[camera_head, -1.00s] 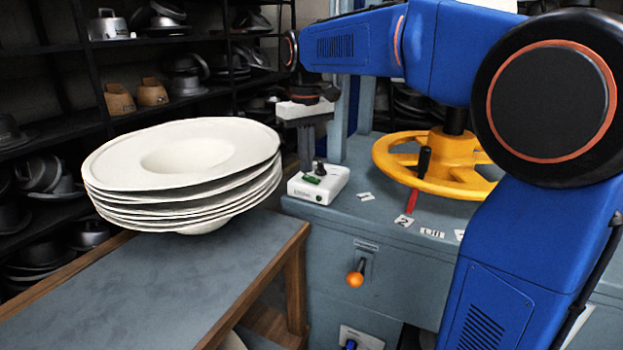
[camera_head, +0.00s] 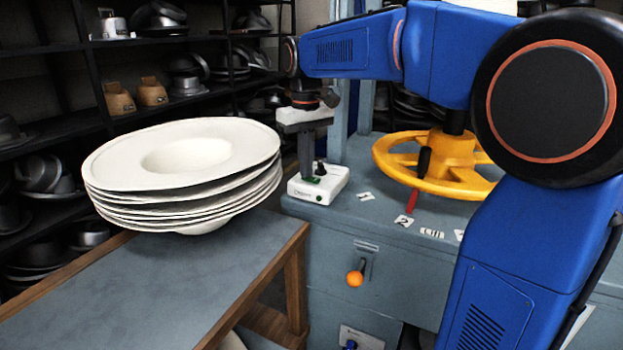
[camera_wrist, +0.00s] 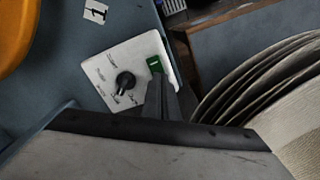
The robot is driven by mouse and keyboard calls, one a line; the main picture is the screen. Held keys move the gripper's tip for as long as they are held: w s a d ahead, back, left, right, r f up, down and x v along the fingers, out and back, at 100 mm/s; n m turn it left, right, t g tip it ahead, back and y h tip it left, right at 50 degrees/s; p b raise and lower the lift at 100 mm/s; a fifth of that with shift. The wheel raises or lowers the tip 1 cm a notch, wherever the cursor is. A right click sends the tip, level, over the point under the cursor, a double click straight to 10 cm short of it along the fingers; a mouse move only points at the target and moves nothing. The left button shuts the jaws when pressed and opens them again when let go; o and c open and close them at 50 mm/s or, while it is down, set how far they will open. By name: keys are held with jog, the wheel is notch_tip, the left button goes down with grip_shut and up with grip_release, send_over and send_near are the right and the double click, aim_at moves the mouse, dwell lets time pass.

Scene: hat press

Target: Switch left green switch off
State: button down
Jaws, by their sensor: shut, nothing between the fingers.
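The green switch (camera_wrist: 155,64) is on a white control box (camera_wrist: 108,66) that also carries a black knob (camera_wrist: 125,82). In the head view the white box (camera_head: 331,187) stands on the left corner of the grey-blue machine top, and the green switch is mostly hidden behind my gripper. My gripper (camera_head: 308,178) points down with its fingers shut and empty, right at the switch. In the wrist view the fingertips (camera_wrist: 162,80) lie at the near edge of the green switch; whether they touch it I cannot tell.
A stack of white hat blanks (camera_head: 180,170) sits on the table (camera_head: 150,275) at the left, close to my gripper. A yellow handwheel (camera_head: 440,165) is right of the box. An orange-knobbed lever (camera_head: 355,278) is on the machine front. Shelves with metal moulds stand behind.

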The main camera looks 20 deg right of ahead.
jog(key=shift+f, duration=0.1)
notch_tip(320, 180, up, 7)
dwell(1.2)
jog(key=s+d+f+m+t, duration=0.1)
jog(key=s+d+f+t, duration=0.1)
jog(key=s+f, duration=0.9)
jog(key=s+d+f+m+t, duration=0.2)
jog(key=s+d+f, duration=0.3)
jog(key=s+f, duration=0.6)
jog(key=s, duration=0.7)
jog(key=shift+t, duration=0.4)
